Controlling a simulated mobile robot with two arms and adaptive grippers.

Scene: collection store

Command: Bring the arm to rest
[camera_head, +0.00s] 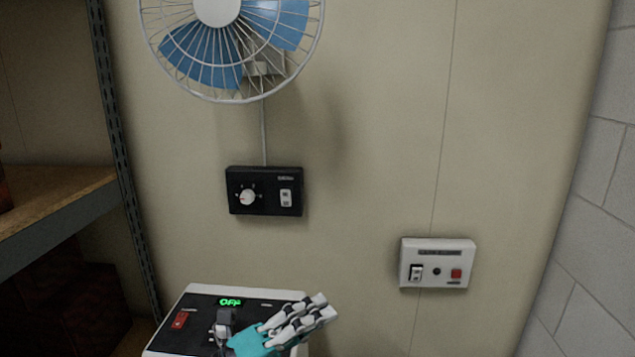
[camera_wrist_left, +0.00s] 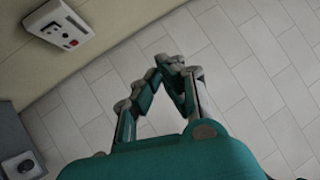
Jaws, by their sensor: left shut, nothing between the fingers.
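My left gripper (camera_head: 322,307) shows at the bottom middle of the head view, in front of the right part of a white machine with a black top panel. Its fingers point up and to the right. In the left wrist view the fingertips of the gripper (camera_wrist_left: 176,66) come together with nothing between them, against a white block wall or tiled surface. My right gripper is not in view.
The machine (camera_head: 172,345) has a green "OFF" display. A black control box (camera_head: 265,207) with knob and switch hangs below a blue-bladed fan (camera_head: 202,55). A white switch box (camera_head: 437,263), also in the left wrist view (camera_wrist_left: 58,27), is at right. A shelf (camera_head: 60,215) stands left.

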